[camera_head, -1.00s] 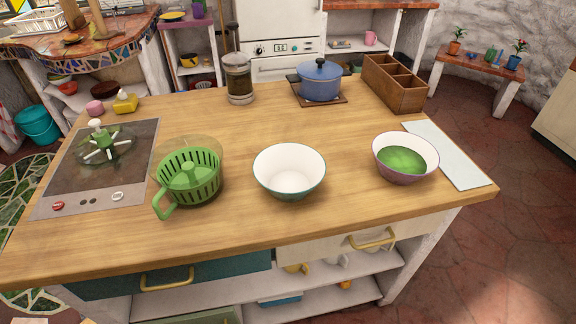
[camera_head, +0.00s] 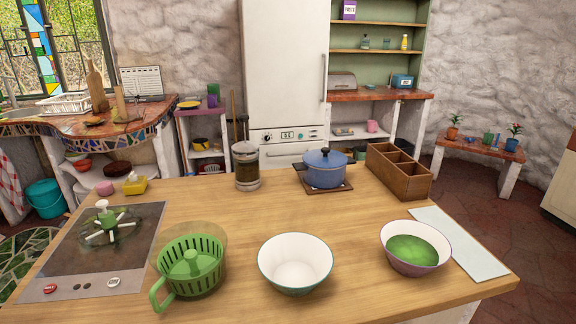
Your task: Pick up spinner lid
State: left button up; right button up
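The green spinner basket (camera_head: 192,262), inside a clear bowl with a green handle, stands to the right of the cooktop, apart from the lid. Neither of my grippers shows in the head view.
A white bowl (camera_head: 295,264) and a bowl with green contents (camera_head: 414,248) stand along the front. A yellow item (camera_head: 134,184) and pink item (camera_head: 104,188) sit behind the cooktop. The counter's middle is free.

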aim_at(101, 229)
jog(key=u, duration=1.3)
jog(key=i+j, duration=0.2)
jog(key=j, duration=0.2)
jog(key=i+j, duration=0.2)
jog(key=j, duration=0.15)
jog(key=i+j+z, duration=0.1)
jog(key=z, duration=0.25)
jog(key=j+z, duration=0.35)
jog(key=i+j+z, duration=0.1)
jog(key=j+z, duration=0.25)
jog(key=l, duration=0.1)
